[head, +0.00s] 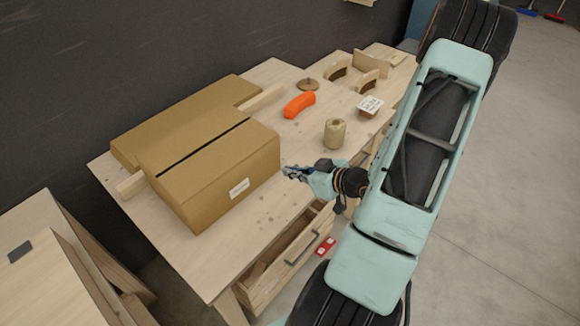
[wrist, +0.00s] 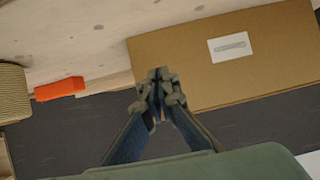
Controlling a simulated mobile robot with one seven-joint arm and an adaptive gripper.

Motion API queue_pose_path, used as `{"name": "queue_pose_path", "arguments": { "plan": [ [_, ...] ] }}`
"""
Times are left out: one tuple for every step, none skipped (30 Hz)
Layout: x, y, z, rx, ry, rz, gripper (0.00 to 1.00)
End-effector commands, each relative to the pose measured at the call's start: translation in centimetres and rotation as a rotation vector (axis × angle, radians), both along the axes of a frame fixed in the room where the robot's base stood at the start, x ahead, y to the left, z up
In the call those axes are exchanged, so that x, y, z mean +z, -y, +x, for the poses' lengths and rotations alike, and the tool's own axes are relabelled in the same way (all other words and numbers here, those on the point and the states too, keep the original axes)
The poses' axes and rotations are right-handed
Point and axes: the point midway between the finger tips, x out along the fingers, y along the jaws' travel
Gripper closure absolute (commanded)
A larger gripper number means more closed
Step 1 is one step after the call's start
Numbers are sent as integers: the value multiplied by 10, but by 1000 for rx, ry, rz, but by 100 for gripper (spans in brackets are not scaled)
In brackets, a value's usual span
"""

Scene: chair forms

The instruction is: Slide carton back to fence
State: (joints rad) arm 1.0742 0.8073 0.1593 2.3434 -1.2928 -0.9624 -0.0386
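The brown cardboard carton (head: 215,185) stands on the wooden workbench, with a white label on its front face and a dark line across its top. The carton also shows in the wrist view (wrist: 270,75). A pale wooden strip, which looks like the fence (head: 261,100), shows at both ends behind the carton; its middle is hidden. A brown cardboard panel (head: 180,112) extends behind the carton; I cannot tell whether it is a flap. My gripper (head: 287,172) is beside the carton's right front edge. Its fingertips (wrist: 160,78) are together and empty; I cannot tell whether they touch the carton.
An orange curved piece (head: 299,105), a twine spool (head: 334,134), a small labelled block (head: 369,105), a round wooden piece (head: 307,84) and wooden forms (head: 371,63) sit right of the carton. An open drawer (head: 290,255) juts out below. The bench front is clear.

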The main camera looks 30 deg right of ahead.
Motion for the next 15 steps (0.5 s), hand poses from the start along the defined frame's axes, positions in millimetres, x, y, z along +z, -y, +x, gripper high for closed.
{"name": "queue_pose_path", "arguments": {
  "plan": [
    [-3,-1,2,1,2,1,100],
    [-5,-2,3,2,2,2,100],
    [-8,-3,6,2,2,1,100],
    [-11,-3,8,1,2,0,100],
    [-13,-4,11,2,2,1,100],
    [-17,-6,15,3,2,0,100],
    [-21,-7,18,2,2,1,100],
    [-24,-8,21,2,1,0,100],
    [-28,-9,25,1,0,0,100],
    [-31,-11,29,2,0,0,100],
    [-34,-12,32,2,1,0,100],
    [-38,-14,37,2,1,0,100],
    [-40,-15,40,1,1,0,100],
    [-43,-16,43,1,0,0,100],
    [-47,-17,47,0,-1,-1,100]
  ]
}}
